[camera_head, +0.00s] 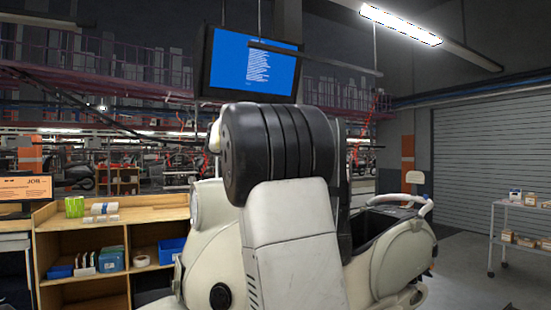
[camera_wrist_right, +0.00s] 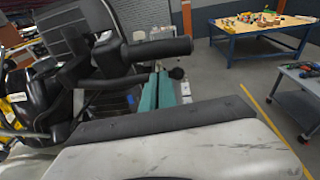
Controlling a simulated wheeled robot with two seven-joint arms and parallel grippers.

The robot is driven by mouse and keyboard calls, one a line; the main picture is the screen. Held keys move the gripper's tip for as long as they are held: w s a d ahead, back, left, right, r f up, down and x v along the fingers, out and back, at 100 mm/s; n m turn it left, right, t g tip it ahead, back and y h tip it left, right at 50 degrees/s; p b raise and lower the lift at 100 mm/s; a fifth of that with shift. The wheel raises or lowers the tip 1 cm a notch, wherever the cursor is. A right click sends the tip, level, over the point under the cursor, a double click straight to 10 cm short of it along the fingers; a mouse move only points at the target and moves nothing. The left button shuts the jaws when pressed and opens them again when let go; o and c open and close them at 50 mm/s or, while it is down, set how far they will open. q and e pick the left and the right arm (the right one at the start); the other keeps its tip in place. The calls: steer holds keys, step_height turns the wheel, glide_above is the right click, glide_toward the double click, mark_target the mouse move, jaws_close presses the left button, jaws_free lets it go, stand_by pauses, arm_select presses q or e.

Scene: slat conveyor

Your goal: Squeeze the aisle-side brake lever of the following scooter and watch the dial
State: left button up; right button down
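A cream scooter (camera_head: 395,262) stands close ahead in the head view, largely hidden behind my raised arm. In the right wrist view, a black handlebar grip (camera_wrist_right: 155,50) runs across the upper middle. Below it a thin dark lever (camera_wrist_right: 110,82) ends in a round knob (camera_wrist_right: 177,73). Two teal pieces, which look like my right gripper's fingers (camera_wrist_right: 157,92), stand close together at the lever, below the grip. Whether they are closed on the lever is unclear. My left gripper is not in view. I cannot make out a dial.
A hanging monitor (camera_head: 253,66) shows blue with white text. A wooden shelf (camera_head: 85,227) with small boxes stands left. A wheeled cart (camera_head: 512,206) stands right. The right wrist view shows a blue-framed table (camera_wrist_right: 262,45), a grey cart (camera_wrist_right: 295,72) and a yellow floor line (camera_wrist_right: 268,122).

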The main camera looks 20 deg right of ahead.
steer(key=shift+s+d+r, duration=0.15)
steer(key=shift+d, duration=0.05)
stand_by(0.6)
